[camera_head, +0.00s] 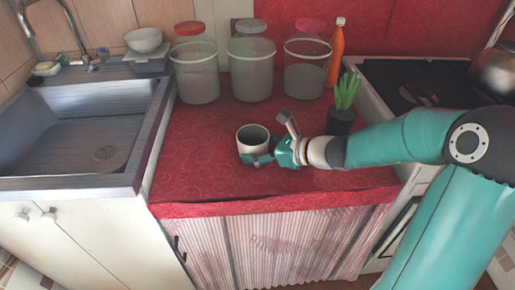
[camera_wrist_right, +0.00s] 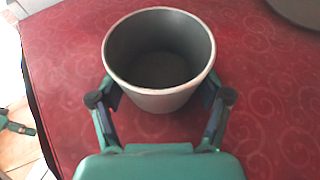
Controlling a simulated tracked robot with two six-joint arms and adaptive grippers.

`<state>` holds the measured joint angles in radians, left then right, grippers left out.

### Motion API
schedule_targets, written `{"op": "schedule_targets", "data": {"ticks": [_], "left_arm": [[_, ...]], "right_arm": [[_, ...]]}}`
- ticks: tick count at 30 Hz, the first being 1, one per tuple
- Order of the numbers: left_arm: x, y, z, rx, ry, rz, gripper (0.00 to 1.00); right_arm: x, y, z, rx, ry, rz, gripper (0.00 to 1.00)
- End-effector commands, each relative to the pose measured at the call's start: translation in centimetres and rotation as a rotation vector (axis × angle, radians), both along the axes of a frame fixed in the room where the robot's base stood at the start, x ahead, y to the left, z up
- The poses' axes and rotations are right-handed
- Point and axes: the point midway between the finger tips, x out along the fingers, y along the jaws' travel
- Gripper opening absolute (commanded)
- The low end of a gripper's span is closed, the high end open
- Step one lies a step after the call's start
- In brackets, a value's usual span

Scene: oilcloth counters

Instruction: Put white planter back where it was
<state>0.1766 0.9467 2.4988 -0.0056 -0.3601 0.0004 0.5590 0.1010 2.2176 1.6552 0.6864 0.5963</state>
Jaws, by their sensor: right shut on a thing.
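The white planter (camera_head: 252,137) is a small round pot with a dark, empty inside. It is upright at the middle of the red counter. My right gripper (camera_head: 258,159) is shut on the planter from the front right. In the right wrist view the planter (camera_wrist_right: 158,100) sits between the two fingers of the gripper (camera_wrist_right: 160,102), one on each side. I cannot tell whether its base touches the cloth.
Several containers line the back of the red oilcloth counter (camera_head: 200,180): clear canisters (camera_head: 251,68) and an orange bottle (camera_head: 336,52). A potted green plant (camera_head: 342,105) stands close behind my right wrist. A sink (camera_head: 80,130) is left, a stove (camera_head: 420,85) right. The counter's front left is clear.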

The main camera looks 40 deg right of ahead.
Motion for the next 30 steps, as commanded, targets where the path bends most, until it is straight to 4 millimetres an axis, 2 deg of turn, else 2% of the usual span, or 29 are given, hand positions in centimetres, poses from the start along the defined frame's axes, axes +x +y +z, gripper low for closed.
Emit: {"op": "schedule_targets", "data": {"ticks": [1,2,5,17,20,23,30], "left_arm": [[0.0,0.0,-0.2,0.0,0.0,0.0,1.0],[0.0,0.0,-0.1,0.0,0.0,0.0,1.0],[0.0,0.0,-0.1,0.0,0.0,0.0,1.0],[0.0,0.0,0.1,0.0,0.0,0.0,1.0],[0.0,0.0,0.2,0.0,0.0,0.0,1.0],[0.0,0.0,0.6,0.0,0.0,0.0,1.0],[0.0,0.0,1.6,0.0,0.0,0.0,1.0]], "right_arm": [[0.0,0.0,-0.2,0.0,0.0,0.0,0.39],[0.0,0.0,-0.1,0.0,0.0,0.0,0.82],[0.0,0.0,-0.1,0.0,0.0,0.0,0.98],[0.0,0.0,0.2,0.0,0.0,0.0,1.0],[-0.6,-0.4,0.4,0.0,-0.001,-0.002,1.0],[-1.7,-0.9,1.0,-0.003,-0.001,-0.004,1.0],[-5.8,-2.7,2.9,-0.003,-0.001,-0.007,1.0]]}}
